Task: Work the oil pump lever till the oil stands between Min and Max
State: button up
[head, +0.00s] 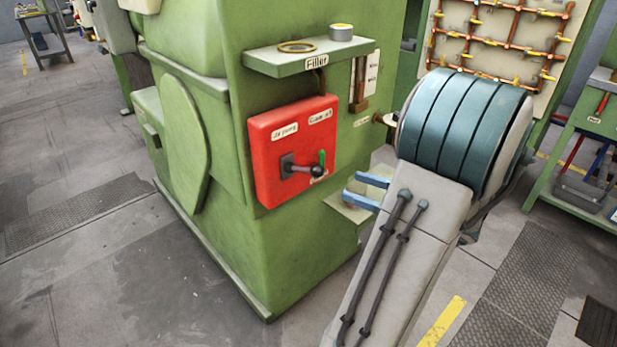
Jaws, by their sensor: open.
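The red oil pump box (268,160) is fixed to the green machine, with white labels on its face. An upright sight glass (358,82) stands right of the box beside a label plate (372,73), whose small writing is hard to read. Its lower end is brown; I cannot tell the oil level. My gripper (367,190) shows two blue fingers, apart and empty, to the right of the lever and not touching it. My arm hides part of the machine's right side.
A green shelf marked Filler (312,57) juts out above the box, carrying a brass ring (297,47) and a small tin (341,32). Open floor (90,270) lies at left.

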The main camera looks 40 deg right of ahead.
aim_at(310, 170)
jog(key=shift+m+h, duration=0.3)
jog(key=x, duration=1.3)
jog(key=shift+w+d+r, duration=0.15)
jog(key=shift+d, duration=0.2)
grip_shut()
